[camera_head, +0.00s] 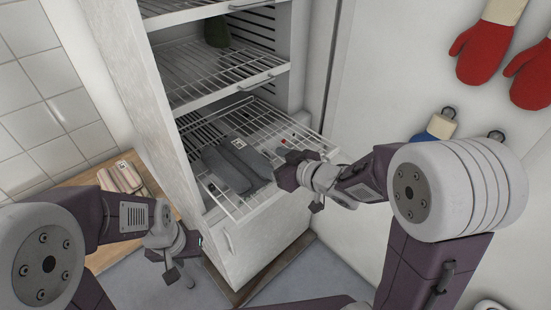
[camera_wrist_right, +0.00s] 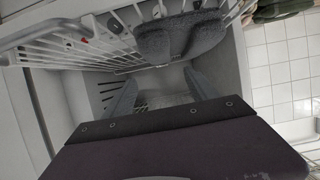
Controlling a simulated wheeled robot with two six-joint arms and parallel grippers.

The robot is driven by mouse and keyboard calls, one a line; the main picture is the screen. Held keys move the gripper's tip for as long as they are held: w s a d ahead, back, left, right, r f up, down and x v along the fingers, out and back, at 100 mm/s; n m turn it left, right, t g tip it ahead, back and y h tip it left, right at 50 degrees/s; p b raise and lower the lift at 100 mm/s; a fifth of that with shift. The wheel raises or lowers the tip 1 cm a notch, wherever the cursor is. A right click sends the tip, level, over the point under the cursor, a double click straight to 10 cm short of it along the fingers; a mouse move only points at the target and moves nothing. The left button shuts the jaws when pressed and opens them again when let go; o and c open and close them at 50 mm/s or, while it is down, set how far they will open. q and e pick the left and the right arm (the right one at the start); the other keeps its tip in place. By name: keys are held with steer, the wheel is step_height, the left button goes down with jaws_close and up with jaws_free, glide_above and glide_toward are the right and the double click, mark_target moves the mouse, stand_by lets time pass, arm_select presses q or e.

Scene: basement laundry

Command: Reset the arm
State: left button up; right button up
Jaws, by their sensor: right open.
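My right gripper (camera_head: 290,170) is at the right front of the pulled-out wire rack in the head view. In the right wrist view my right gripper (camera_wrist_right: 160,97) has its two fingers apart with nothing between them. My left gripper (camera_head: 182,262) hangs at the lower left, in front of the cabinet and low over the floor. It looks empty, but its finger gap is too small to judge.
A tall white cabinet (camera_head: 155,120) holds wire racks. Grey soft items (camera_head: 240,160) lie on the pulled-out rack (camera_head: 232,208); they also show in the wrist view (camera_wrist_right: 190,40). A wooden surface (camera_head: 100,262) is at left. Red mitts (camera_head: 482,52) hang at right.

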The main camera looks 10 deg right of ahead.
steer(key=shift+v, duration=0.95)
steer(key=d+m+h+p, duration=0.1)
steer(key=d, duration=0.1)
steer(key=d+m+h+p, duration=0.1)
steer(key=d+m+h, duration=0.1)
steer(key=d+m+g+h+p, duration=0.1)
steer(key=d+h+p, duration=0.1)
steer(key=d, duration=0.1)
steer(key=shift+s+f, duration=0.3)
steer(key=shift+f, duration=0.1)
steer(key=s+d+f+m+g+h, duration=0.1)
steer(key=s+f+g, duration=0.3)
steer(key=s, duration=0.4)
steer(key=s+d+f+m+g+h, duration=0.1)
steer(key=s+d+f+m+g, duration=0.1)
steer(key=s+f+g, duration=0.3)
steer(key=s+d, duration=0.1)
steer(key=s, duration=0.3)
steer(key=shift+f+h, duration=0.15)
steer(key=shift+h, duration=0.15)
